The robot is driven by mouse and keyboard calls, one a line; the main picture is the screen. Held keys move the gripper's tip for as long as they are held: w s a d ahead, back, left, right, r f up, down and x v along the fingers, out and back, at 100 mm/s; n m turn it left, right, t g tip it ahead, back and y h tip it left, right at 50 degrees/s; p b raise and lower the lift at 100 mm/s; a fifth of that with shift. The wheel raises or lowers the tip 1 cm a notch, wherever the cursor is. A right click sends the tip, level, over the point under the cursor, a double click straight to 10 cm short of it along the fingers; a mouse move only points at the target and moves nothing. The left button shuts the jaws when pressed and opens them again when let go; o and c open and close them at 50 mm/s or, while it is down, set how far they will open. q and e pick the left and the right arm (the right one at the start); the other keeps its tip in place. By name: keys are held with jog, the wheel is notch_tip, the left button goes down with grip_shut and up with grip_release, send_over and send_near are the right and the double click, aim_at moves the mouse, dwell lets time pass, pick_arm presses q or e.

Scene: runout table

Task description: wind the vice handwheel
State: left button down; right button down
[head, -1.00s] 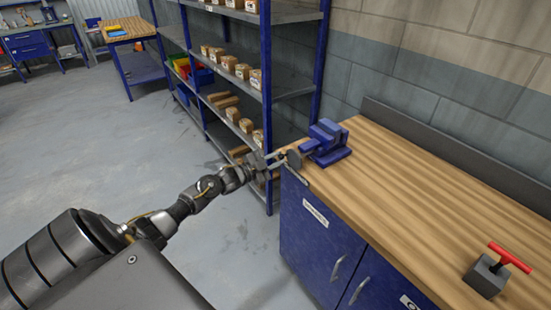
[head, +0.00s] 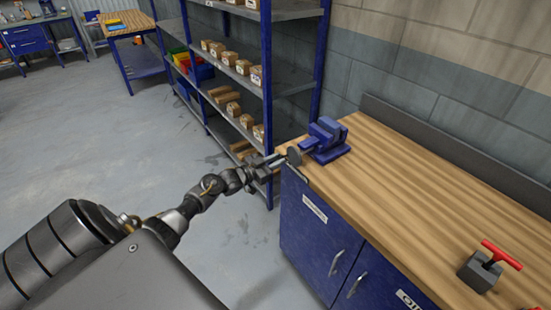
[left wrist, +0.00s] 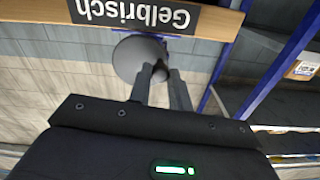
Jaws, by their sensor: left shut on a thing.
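My left gripper (head: 279,159) reaches in from the left, level with the wheel. In the left wrist view the handwheel (left wrist: 136,60) is a dark disc, and my left gripper's fingers (left wrist: 160,72) overlap its right side. The fingers are shut on the wheel; the exact contact is small and partly hidden. My right gripper is in neither view.
The workbench (head: 400,190) has blue doors and a mostly clear top. A grey block with a red T-handle (head: 488,267) stands at its near right. A blue-framed shelf rack (head: 266,100) with several boxes stands behind my left gripper. Open floor lies left.

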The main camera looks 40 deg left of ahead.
pick_arm(q)
jog(key=shift+a+r, duration=0.1)
jog(key=shift+r, duration=0.05)
jog(key=n, duration=0.1)
jog(key=f+n+p, duration=0.1)
jog(key=n, duration=0.1)
jog(key=shift+d+n, duration=0.2)
jog(key=shift+n, duration=0.1)
jog(key=shift+r, duration=0.1)
jog(key=n, duration=0.1)
jog(key=n+p, duration=0.1)
jog(key=n, duration=0.1)
jog(key=shift+s+d+f+p, duration=0.1)
jog(key=shift+d+f+p, duration=0.2)
jog(key=shift+f, duration=0.1)
